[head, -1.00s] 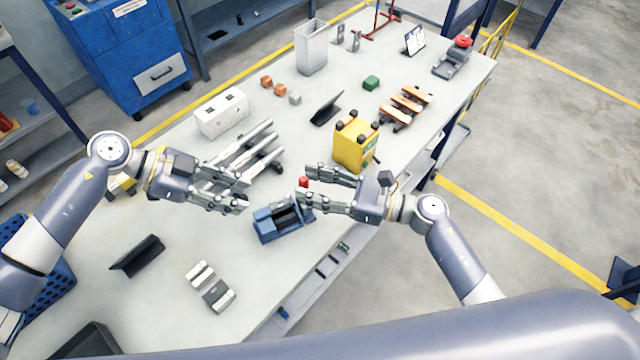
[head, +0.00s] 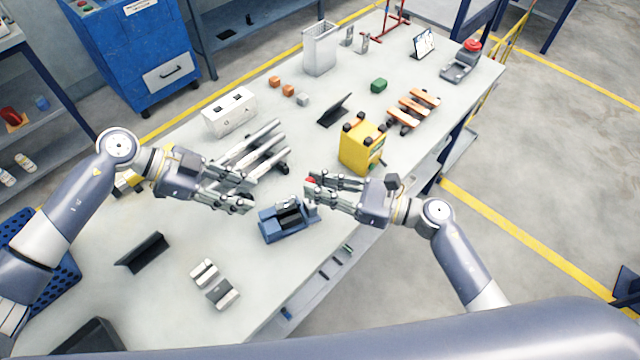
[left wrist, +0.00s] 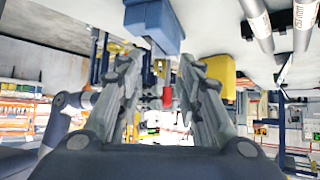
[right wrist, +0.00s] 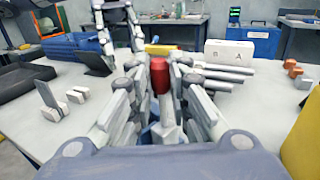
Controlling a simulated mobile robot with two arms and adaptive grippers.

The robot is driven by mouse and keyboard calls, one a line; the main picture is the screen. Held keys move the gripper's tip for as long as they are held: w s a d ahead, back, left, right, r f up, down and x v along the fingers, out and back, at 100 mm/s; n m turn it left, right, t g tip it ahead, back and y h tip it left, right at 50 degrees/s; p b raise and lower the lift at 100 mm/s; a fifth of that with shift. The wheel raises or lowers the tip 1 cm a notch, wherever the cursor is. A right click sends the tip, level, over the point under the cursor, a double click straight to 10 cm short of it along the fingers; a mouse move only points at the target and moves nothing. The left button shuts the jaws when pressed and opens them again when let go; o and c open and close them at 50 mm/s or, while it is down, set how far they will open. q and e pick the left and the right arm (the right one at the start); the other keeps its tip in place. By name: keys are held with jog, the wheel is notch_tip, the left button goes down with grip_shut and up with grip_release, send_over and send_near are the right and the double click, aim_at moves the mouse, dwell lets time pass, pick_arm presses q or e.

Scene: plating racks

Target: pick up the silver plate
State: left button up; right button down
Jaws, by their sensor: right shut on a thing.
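My right gripper (head: 312,189) is shut on a red-topped metal handle, whose red top (right wrist: 160,75) shows between the fingers in the right wrist view. The handle's pale shaft runs down at the right end of the blue fixture (head: 272,232); whether they are joined I cannot tell. A dark and silvery part sits in the fixture. My left gripper (head: 246,202) is open and empty above the table, left of the fixture. Two small upright silver pieces (head: 365,43) stand at the back by the metal bin. I cannot tell which item is the silver plate.
Silver tubes (head: 262,150) lie behind my left gripper, with a white box (head: 229,112) beyond. Grey and pale blocks (head: 215,284) and a black stand (head: 143,252) are at the front.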

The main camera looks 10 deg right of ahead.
pick_arm(q)
jog(key=shift+c, duration=0.6)
jog(key=m+g+y, duration=0.2)
jog(key=m, duration=0.8)
send_near(286, 201)
jog(key=s+d+f, duration=0.1)
jog(key=s+d, duration=0.1)
jog(key=shift+s+d+f, duration=0.2)
jog(key=shift+d+f, duration=0.15)
jog(key=shift+f, duration=0.05)
jog(key=d+r+m+t+y, duration=0.2)
jog(key=r+m+y, duration=0.15)
jog(key=m, duration=0.75)
jog(key=d+r+m+t+y, duration=0.15)
jog(key=m+y, duration=0.35)
jog(key=m, duration=0.5)
jog(key=shift+g, duration=0.25)
notch_tip(286, 201, down, 11)
jog(key=shift+w+d+r, duration=0.15)
grip_shut()
